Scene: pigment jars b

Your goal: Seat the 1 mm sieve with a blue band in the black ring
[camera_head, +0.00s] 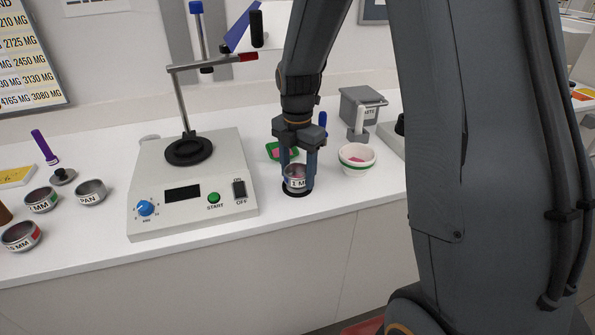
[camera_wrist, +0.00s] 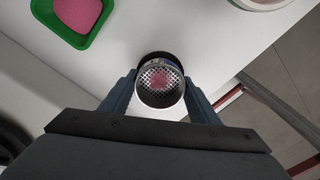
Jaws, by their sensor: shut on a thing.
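A small metal sieve (camera_head: 296,178) with a label that reads in part "1 M" is between the fingers of my gripper (camera_head: 298,172). The gripper is shut on it. In the wrist view, the sieve (camera_wrist: 162,84) shows its perforated mesh from above, with a pink patch at the middle. The colour of its band is hard to make out. A black ring (camera_head: 297,193) lies on the counter directly below the sieve, near the front edge. A dark rim shows past the sieve in the wrist view. I cannot tell whether sieve and ring touch.
A shaker (camera_head: 190,200) with a black round plate (camera_head: 188,152) stands to the left. Green-banded (camera_head: 42,201) and red-banded (camera_head: 21,237) sieves and a pan (camera_head: 91,193) are farther left. A green tray (camera_head: 283,151) is behind; a white bowl (camera_head: 357,160) is right.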

